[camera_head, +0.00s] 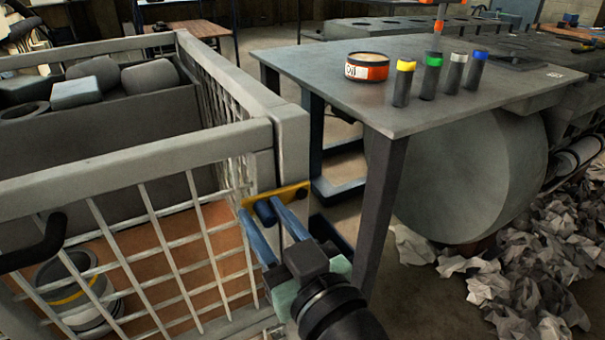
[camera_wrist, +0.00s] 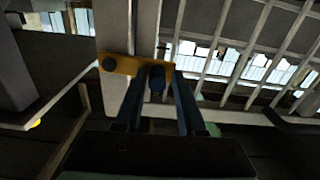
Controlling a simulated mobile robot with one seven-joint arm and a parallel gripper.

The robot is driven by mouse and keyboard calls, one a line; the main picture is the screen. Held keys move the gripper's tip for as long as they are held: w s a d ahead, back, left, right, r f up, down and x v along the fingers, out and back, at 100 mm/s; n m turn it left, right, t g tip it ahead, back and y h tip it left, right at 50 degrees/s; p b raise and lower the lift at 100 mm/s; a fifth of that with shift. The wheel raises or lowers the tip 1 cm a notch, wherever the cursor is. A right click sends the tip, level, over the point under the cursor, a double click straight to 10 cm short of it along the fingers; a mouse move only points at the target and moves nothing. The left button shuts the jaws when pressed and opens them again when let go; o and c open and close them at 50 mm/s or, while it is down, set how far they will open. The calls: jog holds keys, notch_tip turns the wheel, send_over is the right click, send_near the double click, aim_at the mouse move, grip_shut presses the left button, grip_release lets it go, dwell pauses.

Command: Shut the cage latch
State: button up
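The cage latch has a yellow plate (camera_head: 285,194) at the corner post of the grey wire cage (camera_head: 138,154). The plate also shows in the wrist view (camera_wrist: 122,65), with a dark round bolt head at its left end. A short dark blue latch knob (camera_wrist: 157,80) stands out from the plate. My gripper (camera_head: 261,209) is at the latch, its two blue fingers apart, one on each side of the knob. In the wrist view the fingertips (camera_wrist: 158,73) reach the plate. Firm contact with the knob cannot be made out.
A grey metal table (camera_head: 460,101) stands to the right of the cage, its leg (camera_head: 382,210) close to my gripper. It holds an orange-labelled tin (camera_head: 367,67) and several capped cylinders. Crumpled paper (camera_head: 540,265) covers the floor at right. Grey parts lie in the cage's upper bin.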

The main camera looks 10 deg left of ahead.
jog(key=shift+w+d, duration=0.15)
jog(key=shift+d, duration=0.1)
jog(key=shift+s+d, duration=0.2)
jog(key=b+v, duration=0.1)
jog(key=v, duration=0.5)
jog(key=shift+s+b, duration=0.25)
jog(key=shift+b, duration=0.05)
jog(key=w+d+r+m+t+h, duration=0.2)
jog(key=r+t+h, duration=0.15)
jog(key=r, duration=0.45)
jog(key=w+d+r+m+t+h, duration=0.15)
jog(key=r+t, duration=0.25)
jog(key=r, duration=0.5)
jog(key=s+r+m+t+h, duration=0.4)
jog(key=s+r+t+h, duration=0.15)
jog(key=r, duration=0.75)
notch_tip(320, 180, up, 37)
jog(key=p, duration=3.7)
jog(key=shift+d, duration=0.3)
